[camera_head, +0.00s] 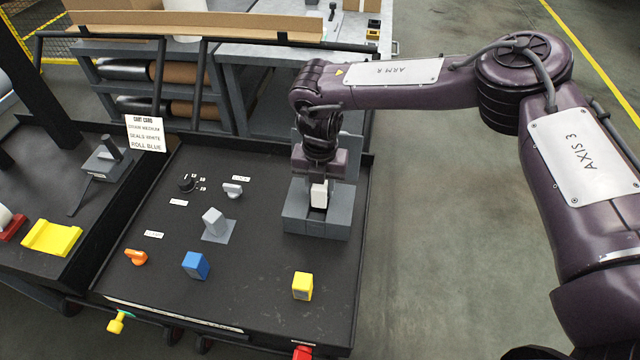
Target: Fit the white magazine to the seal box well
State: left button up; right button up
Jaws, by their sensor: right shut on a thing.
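My right gripper (319,181) comes down from above, shut on the white magazine (319,195). The magazine is upright, with its lower end at the dark opening of the grey seal box (318,225). I cannot tell how deep it sits in the well. The seal box stands at the right edge of the black cart top, with a grey upright plate behind it, partly hidden by my arm. A blue block (196,265) and a yellow block (302,286) stand on the cart top. My left gripper is not in view.
A light grey block (213,221), a dial (187,184), a grey knob (232,190) and an orange knob (136,257) sit left of the box. A yellow piece (51,238) lies far left.

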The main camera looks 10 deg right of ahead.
jog(key=shift+f+b, duration=0.75)
jog(key=shift+f, duration=0.45)
jog(key=o, duration=1.2)
jog(key=shift+o, duration=0.2)
jog(key=shift+r, duration=0.1)
notch_tip(320, 180, up, 8)
jog(key=shift+f+b, duration=0.15)
jog(key=shift+b, duration=0.65)
jog(key=shift+s+f, duration=0.1)
